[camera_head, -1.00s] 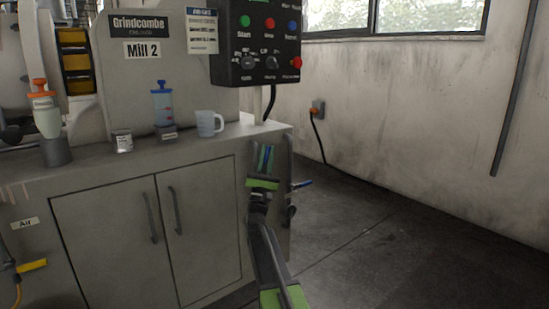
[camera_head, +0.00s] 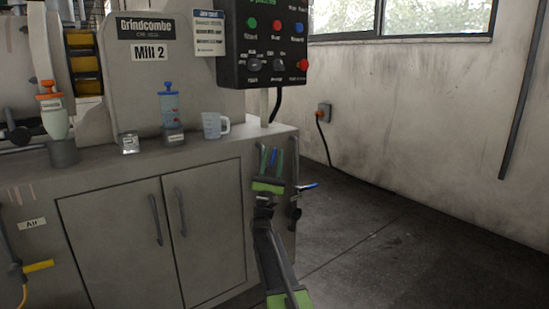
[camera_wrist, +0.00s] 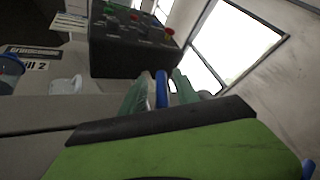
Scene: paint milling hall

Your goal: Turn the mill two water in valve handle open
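A blue lever handle (camera_wrist: 161,90) stands between the two green fingers of my gripper (camera_wrist: 158,92) in the wrist view, with narrow gaps seen on both sides. In the head view my gripper (camera_head: 270,160) is at the right end of the Mill 2 cabinet, fingers pointing up, with blue showing between them. The fingers are apart, around the handle. A second blue lever (camera_head: 308,186) sticks out to the right, lower on the cabinet's side; blue also shows at the wrist view's lower right corner. No label on either lever is readable, and my gripper hides the valve body.
The Mill 2 cabinet (camera_head: 150,240) carries a jug (camera_head: 214,125), a small tin (camera_head: 129,143) and a blue-capped bottle (camera_head: 169,105). The control box (camera_head: 262,45) overhangs the cabinet's right end. A grey pipe (camera_head: 295,160) runs beside my gripper. The floor (camera_head: 400,250) to the right is clear.

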